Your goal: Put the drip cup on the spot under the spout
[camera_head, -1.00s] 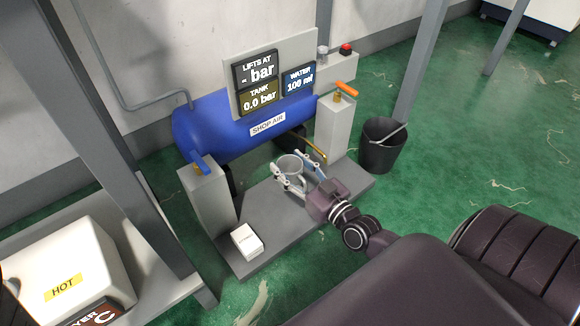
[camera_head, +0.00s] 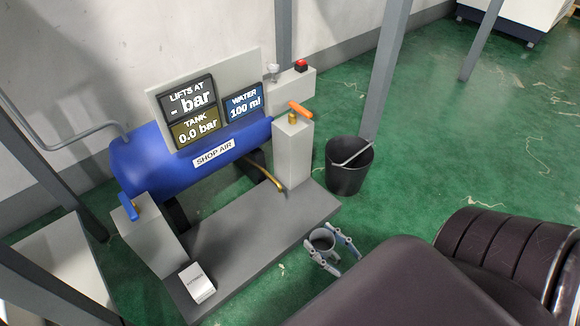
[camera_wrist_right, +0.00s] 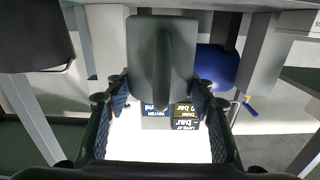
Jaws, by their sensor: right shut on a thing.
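The drip cup (camera_head: 322,239) is a small grey open-topped cup, held roughly upright between the fingers of my right gripper (camera_head: 334,249). In the head view it shows over the green floor, just off the front edge of the grey plinth (camera_head: 245,229). In the right wrist view the cup (camera_wrist_right: 160,65) fills the space between the two fingers (camera_wrist_right: 160,100), with a handle-like bar facing the camera. The spout (camera_head: 266,176) is a thin brass pipe under the right end of the blue tank, pointing down at the plinth. No marked spot shows clearly beneath it. My left gripper is out of view.
The blue tank (camera_head: 180,160) stands behind the plinth, between a post with a blue lever (camera_head: 150,232) and one with an orange lever (camera_head: 293,152). A white box (camera_head: 197,284) lies front left on the plinth. A black bin (camera_head: 348,172) stands right. The plinth's middle is clear.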

